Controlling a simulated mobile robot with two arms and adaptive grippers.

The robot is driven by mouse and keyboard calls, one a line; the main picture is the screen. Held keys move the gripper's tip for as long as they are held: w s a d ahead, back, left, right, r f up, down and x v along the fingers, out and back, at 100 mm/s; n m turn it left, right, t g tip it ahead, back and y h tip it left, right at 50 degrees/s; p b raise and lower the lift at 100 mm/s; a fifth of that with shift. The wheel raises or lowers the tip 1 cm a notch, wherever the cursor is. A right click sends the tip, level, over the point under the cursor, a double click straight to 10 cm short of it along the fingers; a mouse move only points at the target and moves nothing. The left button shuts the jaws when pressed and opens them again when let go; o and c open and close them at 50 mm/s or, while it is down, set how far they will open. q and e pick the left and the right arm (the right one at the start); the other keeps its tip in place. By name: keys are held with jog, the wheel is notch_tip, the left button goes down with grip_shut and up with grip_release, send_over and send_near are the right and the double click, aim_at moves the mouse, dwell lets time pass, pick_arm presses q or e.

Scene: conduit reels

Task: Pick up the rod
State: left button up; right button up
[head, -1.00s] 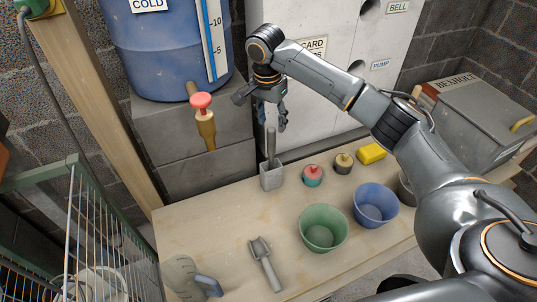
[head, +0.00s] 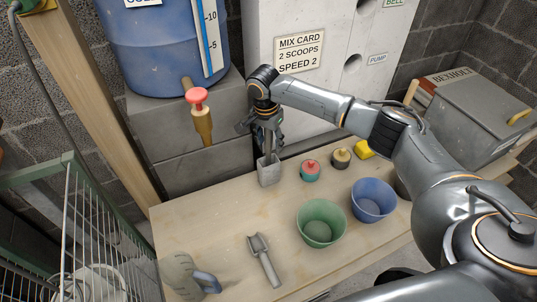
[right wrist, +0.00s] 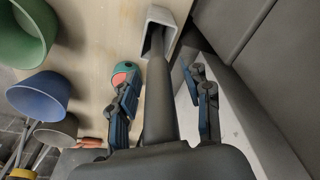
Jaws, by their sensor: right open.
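The grey rod (right wrist: 160,105) stands in a small square grey holder (head: 269,175) on the wooden bench; the holder's open mouth also shows in the right wrist view (right wrist: 163,18). My right gripper (head: 266,141) is just above the holder, pointing down over the rod. In the right wrist view its fingers are open, one on each side of the rod, with gaps between them and it. The rod's lower end is hidden in the holder. My left gripper is not in view.
A red-and-teal round pot (head: 310,170), a black-and-yellow one (head: 341,157) and a yellow block (head: 365,149) stand right of the holder. Green (head: 321,223) and blue (head: 373,200) buckets and a scoop (head: 264,260) are nearer. A blue barrel tap (head: 201,117) juts out at left.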

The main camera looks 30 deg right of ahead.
grip_shut()
jog(key=shift+r, duration=0.15)
